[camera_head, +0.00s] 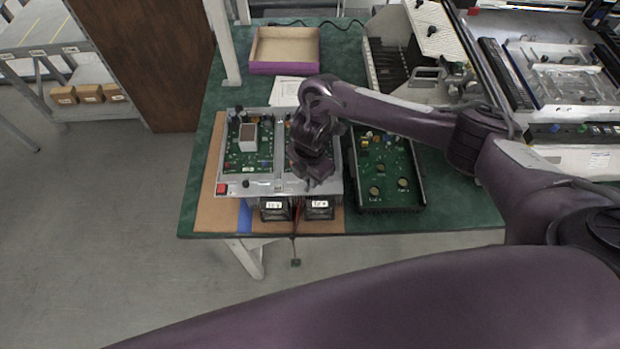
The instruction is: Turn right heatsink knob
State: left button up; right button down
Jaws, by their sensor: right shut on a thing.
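The grey metal test fixture (232,188) with green circuit boards lies on the table. A small dark knob (246,184) shows on the left of its front strip. My right gripper (312,180) points down over the right half of the fixture, at the front strip. It is shut on the right heatsink knob, which the fingers and wrist hide. How far the knob is turned cannot be seen. My left gripper is not in view.
Two labelled black fans (319,208) sit at the fixture's front. A black-framed green board (390,175) lies right of it. A purple-edged box (284,50) and white papers (286,92) lie behind. A rack (410,80) and machinery (570,90) fill the right.

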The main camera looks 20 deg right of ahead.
jog(key=n+b, duration=0.3)
jog(key=n, duration=0.2)
jog(key=shift+f+n, duration=0.1)
jog(key=shift+n, duration=0.2)
jog(key=n+b, duration=0.1)
jog(key=n, duration=0.2)
jog(key=shift+n, duration=0.3)
jog(key=n+b, duration=0.2)
jog(key=n, duration=0.2)
jog(key=shift+n, duration=0.3)
jog(key=n+b, duration=0.2)
jog(key=n, duration=0.3)
jog(key=n+b, duration=0.2)
jog(key=n, duration=0.3)
jog(key=shift+n, duration=0.4)
jog(key=c, duration=1.4)
grip_release()
jog(key=shift+o, duration=0.2)
